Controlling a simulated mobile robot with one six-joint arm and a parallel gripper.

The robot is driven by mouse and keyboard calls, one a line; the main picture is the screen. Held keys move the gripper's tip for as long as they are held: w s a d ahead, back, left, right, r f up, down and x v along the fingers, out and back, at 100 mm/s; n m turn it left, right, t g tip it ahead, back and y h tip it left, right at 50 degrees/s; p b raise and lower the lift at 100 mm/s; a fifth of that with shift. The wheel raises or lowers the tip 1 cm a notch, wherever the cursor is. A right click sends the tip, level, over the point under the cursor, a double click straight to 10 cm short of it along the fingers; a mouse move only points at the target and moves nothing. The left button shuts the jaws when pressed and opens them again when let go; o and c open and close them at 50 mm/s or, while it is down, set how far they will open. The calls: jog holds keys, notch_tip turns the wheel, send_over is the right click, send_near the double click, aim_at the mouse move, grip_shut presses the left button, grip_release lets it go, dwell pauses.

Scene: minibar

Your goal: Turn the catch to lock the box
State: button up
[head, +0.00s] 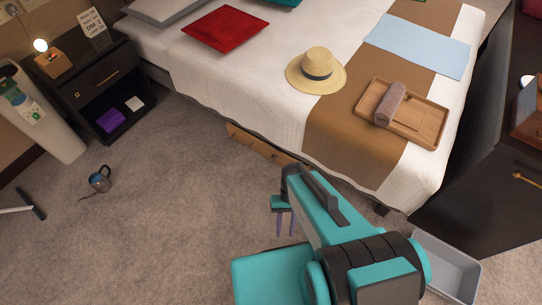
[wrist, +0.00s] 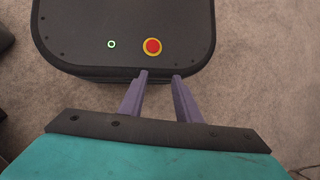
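A brown wooden box-like thing (head: 527,122) stands on the dark cabinet at the right edge of the head view, partly cut off by the frame. I cannot make out a catch on it. My gripper (head: 285,228) points down over the carpet in front of the bed, well to the left of the cabinet and apart from it. In the wrist view my gripper (wrist: 160,76) shows two purple fingers with a gap between them and nothing held. Below them lie my own base and the carpet; no box shows there.
The bed (head: 250,75) fills the top middle, with a hat (head: 316,68) and a wooden tray (head: 425,120) on it. The dark cabinet (head: 470,190) is at right, a grey bin (head: 450,265) before it.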

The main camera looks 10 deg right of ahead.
jog(key=d+r+h+p, duration=0.1)
jog(key=d+r+p, duration=0.1)
jog(key=r+p, duration=0.5)
jog(key=s+d+r+n+h+p, duration=0.1)
jog(key=d+r+p, duration=0.1)
jog(key=r+p, duration=0.6)
jog(key=shift+r+p, duration=0.3)
jog(key=shift+p, duration=0.8)
jog(key=shift+s+d, duration=0.1)
